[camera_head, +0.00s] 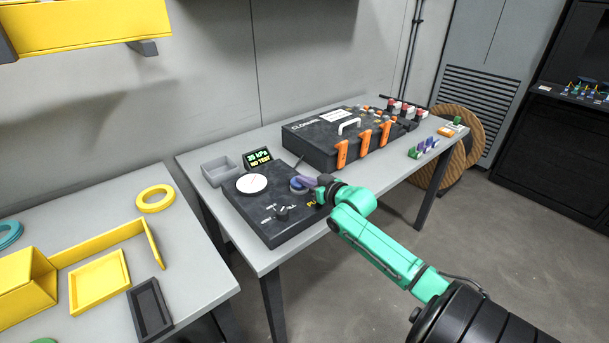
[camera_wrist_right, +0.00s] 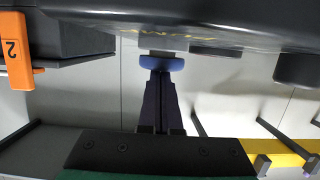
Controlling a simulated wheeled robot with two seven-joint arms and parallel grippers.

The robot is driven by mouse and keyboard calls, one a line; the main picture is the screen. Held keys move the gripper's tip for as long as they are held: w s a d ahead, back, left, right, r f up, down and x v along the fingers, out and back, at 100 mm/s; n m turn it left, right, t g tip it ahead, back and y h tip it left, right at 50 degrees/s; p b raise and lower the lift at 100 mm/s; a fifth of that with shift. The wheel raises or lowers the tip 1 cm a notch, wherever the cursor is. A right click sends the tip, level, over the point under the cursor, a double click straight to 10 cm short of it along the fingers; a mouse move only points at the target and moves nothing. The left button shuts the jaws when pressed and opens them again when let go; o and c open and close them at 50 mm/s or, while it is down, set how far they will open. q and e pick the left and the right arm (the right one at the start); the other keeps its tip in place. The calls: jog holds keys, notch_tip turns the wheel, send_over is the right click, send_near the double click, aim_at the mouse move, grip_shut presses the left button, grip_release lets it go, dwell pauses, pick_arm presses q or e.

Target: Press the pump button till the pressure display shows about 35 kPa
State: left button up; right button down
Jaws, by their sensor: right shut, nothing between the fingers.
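My right gripper (camera_head: 308,183) is shut and empty, reaching to the pump button on the dark control box (camera_head: 252,218). The blue pump button (camera_wrist_right: 162,64) shows right at the fingertips (camera_wrist_right: 160,76) in the wrist view; they look to be on it or very close, and contact is hard to tell. In the head view the gripper partly hides the button and its yellow label. The pressure display (camera_head: 258,157) stands behind the box with green digits that look like 35 kPa, small and hard to read, and a yellow line below. My left gripper is not in view.
The box bears a white round gauge (camera_head: 252,183) and a knob (camera_head: 282,212). A grey tray (camera_head: 218,171) stands at its left. A black closure case (camera_head: 335,140) with orange latches stands behind to the right. The table's front right is mostly clear.

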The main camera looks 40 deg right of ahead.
jog(key=shift+f, duration=0.25)
notch_tip(320, 180, up, 6)
jog(key=p, duration=0.5)
jog(key=shift+w+f, duration=0.1)
jog(key=shift+f, duration=0.05)
jog(key=shift+s+f+b, duration=0.25)
jog(key=shift+s+f, duration=0.05)
jog(key=shift+s, duration=0.25)
jog(key=shift+s+f+b, duration=0.25)
jog(key=shift+s+f, duration=0.05)
jog(key=shift+s, duration=0.25)
jog(key=v, duration=0.8)
jog(key=shift+r, duration=0.3)
jog(key=shift+w, duration=0.1)
